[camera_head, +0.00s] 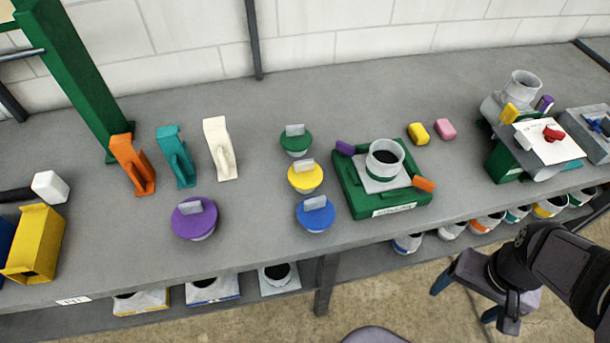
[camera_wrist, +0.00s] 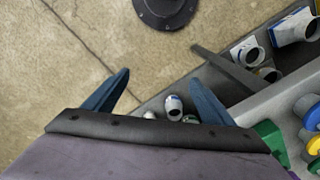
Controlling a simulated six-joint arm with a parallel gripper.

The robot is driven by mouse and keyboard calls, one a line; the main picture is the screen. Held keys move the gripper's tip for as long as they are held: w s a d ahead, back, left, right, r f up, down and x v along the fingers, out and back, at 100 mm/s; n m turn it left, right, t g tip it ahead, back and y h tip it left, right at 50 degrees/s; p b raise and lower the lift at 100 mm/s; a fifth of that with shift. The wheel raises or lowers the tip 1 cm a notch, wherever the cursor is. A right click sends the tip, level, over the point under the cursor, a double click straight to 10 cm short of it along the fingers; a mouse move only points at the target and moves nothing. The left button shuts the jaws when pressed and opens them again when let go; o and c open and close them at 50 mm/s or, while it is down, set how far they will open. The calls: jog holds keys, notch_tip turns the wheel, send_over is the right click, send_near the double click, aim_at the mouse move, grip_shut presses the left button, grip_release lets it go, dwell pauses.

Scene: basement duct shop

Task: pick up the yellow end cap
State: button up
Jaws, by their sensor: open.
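The yellow end cap (camera_head: 305,179) sits on the grey bench, a round disc with a grey tab on top. It stands between a green end cap (camera_head: 296,142) behind and a blue end cap (camera_head: 315,215) in front. In the wrist view, part of a yellow disc (camera_wrist: 314,143), seemingly this cap, shows at the right edge. My gripper (camera_head: 461,303) is open and empty, out over the floor in front of the bench, well right of the cap. Its two blue fingers (camera_wrist: 156,92) are spread apart in the wrist view.
A purple end cap (camera_head: 194,219) lies left of the blue one. A green fixture (camera_head: 355,199) holding a grey duct collar (camera_head: 385,157) stands close on the right. Orange, teal and white clamp-like pieces (camera_head: 220,149) stand to the left. Several collars sit on a lower shelf.

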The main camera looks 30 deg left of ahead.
jog(key=w+a+r+m+t, duration=0.1)
jog(key=w+a+r, duration=0.1)
jog(key=w+a, duration=0.25)
jog(key=w+a+r+m, duration=0.1)
jog(key=w+a+r, duration=0.2)
jog(key=w+a, duration=0.15)
jog(key=m+g+p, duration=0.1)
jog(key=m+p, duration=0.2)
jog(key=m, duration=0.3)
send_near(305, 174)
jog(key=shift+w+d, duration=0.25)
jog(key=shift+d, duration=0.15)
jog(key=shift+s+a+f+m, duration=0.2)
jog(key=shift+s+a+m, duration=0.1)
jog(key=shift+a+m, duration=0.15)
jog(key=shift+w+f+p, duration=0.1)
jog(key=shift+f+p, duration=1.1)
jog(key=shift+f, duration=2.45)
jog(key=shift+c, duration=0.3)
jog(key=c, duration=0.8)
